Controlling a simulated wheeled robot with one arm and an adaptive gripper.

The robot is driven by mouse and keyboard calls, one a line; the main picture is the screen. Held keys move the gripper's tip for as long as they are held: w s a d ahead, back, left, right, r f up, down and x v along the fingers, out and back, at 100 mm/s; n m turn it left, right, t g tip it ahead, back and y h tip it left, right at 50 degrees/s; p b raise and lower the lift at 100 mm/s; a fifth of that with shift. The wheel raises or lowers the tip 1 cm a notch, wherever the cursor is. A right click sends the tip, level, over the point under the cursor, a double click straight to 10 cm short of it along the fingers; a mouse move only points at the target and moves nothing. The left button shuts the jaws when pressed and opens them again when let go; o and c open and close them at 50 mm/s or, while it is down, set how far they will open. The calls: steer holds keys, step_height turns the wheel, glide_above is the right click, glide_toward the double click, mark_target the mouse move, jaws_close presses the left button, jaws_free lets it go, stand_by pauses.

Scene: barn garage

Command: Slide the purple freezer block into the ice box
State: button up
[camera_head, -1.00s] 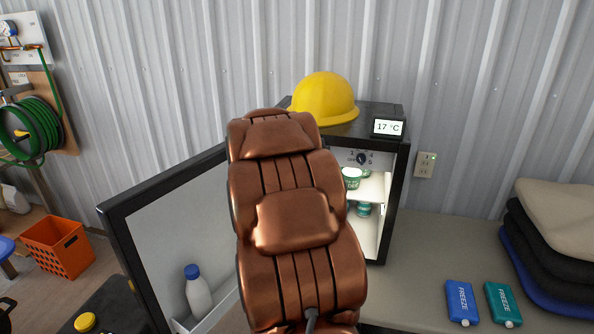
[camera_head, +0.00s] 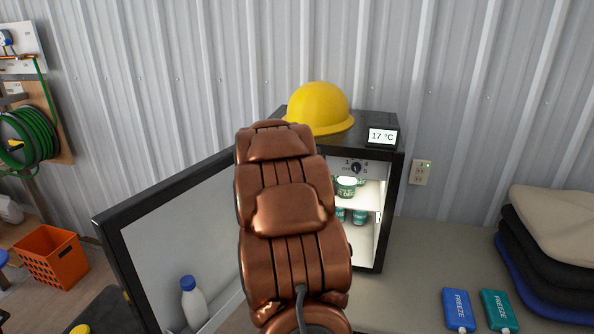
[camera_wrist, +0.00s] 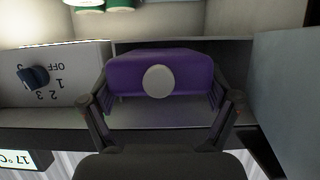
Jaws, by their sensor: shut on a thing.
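The purple freezer block (camera_wrist: 195,72), with a pale round spot on its near end, shows in the wrist view. My gripper (camera_wrist: 168,104) is shut on it, one finger on each side. The block is at the mouth of the ice box (camera_wrist: 180,118), a grey compartment beside the control dial, and appears to reach partly inside. The wrist picture is upside down. In the head view my arm hides the gripper, the block and the ice box. How deep the block sits cannot be told.
The small black fridge (camera_head: 392,205) stands with its door (camera_head: 170,210) open to the left. Green-and-white tubs (camera_head: 347,187) stand on its shelf. A yellow hard hat (camera_head: 318,108) rests on top. Blue (camera_head: 458,309) and teal (camera_head: 497,311) blocks lie on the worktop at right.

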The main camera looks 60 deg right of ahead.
steer(key=shift+w+d+f+p, duration=0.1)
steer(key=shift+w+d+p, duration=0.25)
steer(key=shift+d, duration=0.4)
steer(key=shift+w+d+f+p, duration=0.1)
steer(key=shift+w+d+p, duration=0.1)
steer(key=shift+d+p, duration=0.4)
steer(key=shift+w+d+f+p, duration=0.1)
steer(key=shift+w+d+p, duration=0.2)
steer(key=shift+d, duration=0.55)
steer(key=o, duration=1.4)
steer(key=shift+a, duration=0.1)
steer(key=shift+v, duration=5.95)
steer(key=shift+s, duration=0.15)
